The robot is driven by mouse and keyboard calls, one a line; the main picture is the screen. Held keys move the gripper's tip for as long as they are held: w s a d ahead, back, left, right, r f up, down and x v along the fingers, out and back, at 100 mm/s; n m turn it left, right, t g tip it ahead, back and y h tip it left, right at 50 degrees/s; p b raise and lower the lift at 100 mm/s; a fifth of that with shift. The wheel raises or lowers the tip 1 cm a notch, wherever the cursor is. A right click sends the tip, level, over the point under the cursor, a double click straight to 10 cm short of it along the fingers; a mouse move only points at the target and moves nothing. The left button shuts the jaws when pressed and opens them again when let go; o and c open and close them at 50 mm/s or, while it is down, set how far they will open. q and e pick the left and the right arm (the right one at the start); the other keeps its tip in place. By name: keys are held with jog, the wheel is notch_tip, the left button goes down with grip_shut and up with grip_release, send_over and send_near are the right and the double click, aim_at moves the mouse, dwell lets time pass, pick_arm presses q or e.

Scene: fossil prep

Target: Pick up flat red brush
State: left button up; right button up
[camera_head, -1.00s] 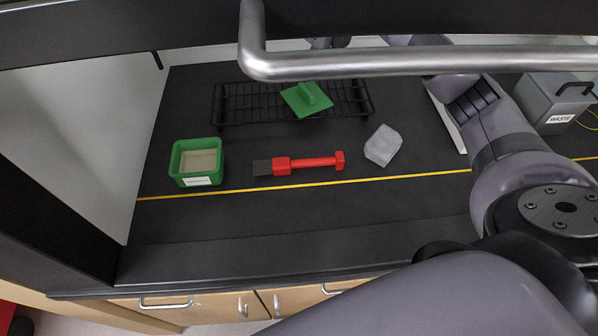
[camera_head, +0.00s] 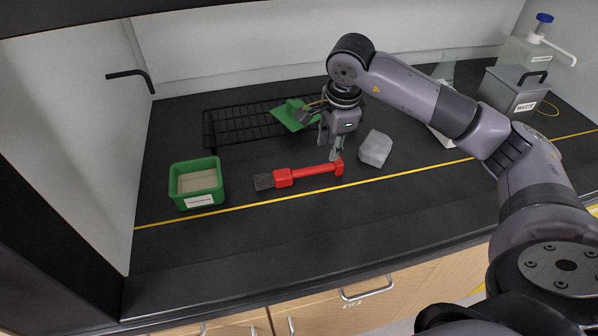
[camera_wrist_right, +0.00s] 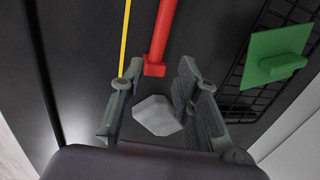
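The flat red brush (camera_head: 310,171) lies on the black work surface, with its dark bristles (camera_head: 264,182) to the left and the square end of its handle to the right. My right gripper (camera_head: 336,156) is above the handle's right end, pointing down. In the right wrist view the gripper (camera_wrist_right: 152,92) is open with nothing held. The brush's red handle (camera_wrist_right: 162,40) shows beyond the fingertips there, its square end nearest the gap. My left gripper is not in view.
A grey-white block (camera_head: 375,149) lies just right of the brush. A green tub (camera_head: 197,201) stands left. A black wire rack (camera_head: 240,122) with a green tool (camera_head: 292,115) is behind. A grey waste bin (camera_head: 512,92) stands at right. The front surface is clear.

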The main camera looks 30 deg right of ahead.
aim_at(326, 166)
jog(key=f, duration=0.3)
jog(key=shift+w, duration=0.35)
jog(key=f, duration=0.1)
jog(key=f+p, duration=0.1)
jog(key=f, duration=0.1)
jog(key=f+p, duration=0.1)
jog(key=shift+w+a+f, duration=0.1)
jog(key=shift+w+f, duration=0.2)
jog(key=shift+f, duration=0.3)
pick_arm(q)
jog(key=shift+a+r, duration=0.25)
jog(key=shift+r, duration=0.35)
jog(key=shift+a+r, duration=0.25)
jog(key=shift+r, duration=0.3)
pick_arm(e)
jog(key=shift+c, duration=0.4)
grip_shut()
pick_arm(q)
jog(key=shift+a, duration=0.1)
